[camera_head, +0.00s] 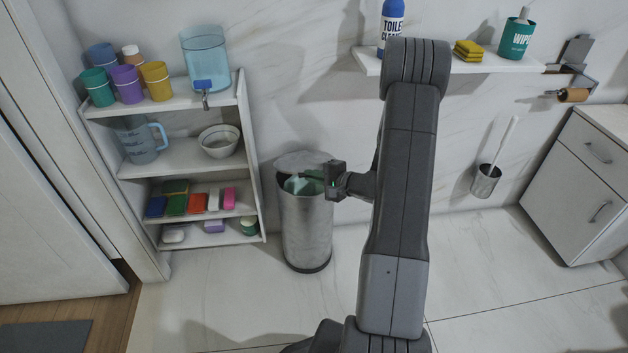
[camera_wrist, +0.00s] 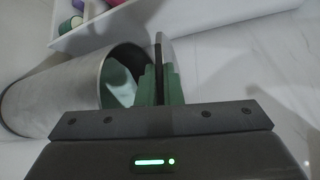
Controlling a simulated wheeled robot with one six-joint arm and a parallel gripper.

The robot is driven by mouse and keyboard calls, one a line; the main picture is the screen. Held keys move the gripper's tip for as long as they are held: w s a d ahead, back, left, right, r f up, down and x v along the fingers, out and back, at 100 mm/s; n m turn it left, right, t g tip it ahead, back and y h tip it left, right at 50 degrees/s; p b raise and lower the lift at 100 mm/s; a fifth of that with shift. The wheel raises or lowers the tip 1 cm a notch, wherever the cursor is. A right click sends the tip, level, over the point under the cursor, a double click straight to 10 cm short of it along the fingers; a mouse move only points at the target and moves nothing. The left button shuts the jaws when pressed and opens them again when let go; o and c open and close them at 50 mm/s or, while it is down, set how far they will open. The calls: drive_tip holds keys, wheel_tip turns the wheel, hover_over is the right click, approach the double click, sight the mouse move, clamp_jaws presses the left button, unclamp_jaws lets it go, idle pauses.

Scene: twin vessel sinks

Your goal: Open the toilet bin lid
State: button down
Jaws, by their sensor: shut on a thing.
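The toilet bin (camera_head: 306,235) is a silver metal cylinder standing upright on the floor, right of the shelf unit. Its lid (camera_head: 300,160) is raised at the back, and the mouth shows open with something pale green inside. In the wrist view the bin (camera_wrist: 50,98) lies to the left with its mouth open, and the lid (camera_wrist: 165,48) shows nearly edge-on. My gripper (camera_head: 318,178) is at the right side of the bin's top. In the wrist view its green fingers (camera_wrist: 160,82) are shut on the lid, one on each side of it.
A white shelf unit (camera_head: 190,153) with cups, a jug, a bowl and sponges stands close left of the bin. A wall shelf (camera_head: 470,66) holds a cleaner bottle, a yellow sponge and wipes. A toilet brush holder (camera_head: 486,181) and white cabinet (camera_head: 580,185) are right. Front floor is clear.

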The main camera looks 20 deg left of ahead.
drive_tip(key=shift+m+g+h, duration=0.6)
drive_tip(key=shift+m+h, duration=0.1)
drive_tip(key=shift+h, duration=0.2)
drive_tip(key=w+r+p, duration=0.1)
drive_tip(key=r, duration=0.1)
drive_tip(key=w+a+r+p, duration=0.1)
drive_tip(key=r+p, duration=0.1)
drive_tip(key=w+a+r+p, duration=0.1)
drive_tip(key=r, duration=0.1)
drive_tip(key=shift+r+p, duration=0.2)
drive_tip(key=shift+p, duration=0.15)
drive_tip(key=w+a+r+p, duration=0.1)
drive_tip(key=w+a+r, duration=0.2)
drive_tip(key=w+r, duration=0.2)
drive_tip(key=shift+w+a+r, duration=0.2)
drive_tip(key=shift+w+a, duration=0.05)
drive_tip(key=shift+w, duration=0.2)
drive_tip(key=c, duration=1.6)
unclamp_jaws()
drive_tip(key=shift+f, duration=0.1)
drive_tip(key=shift+d, duration=0.1)
drive_tip(key=p+v, duration=0.1)
drive_tip(key=v, duration=1.2)
drive_tip(key=shift+d, duration=0.3)
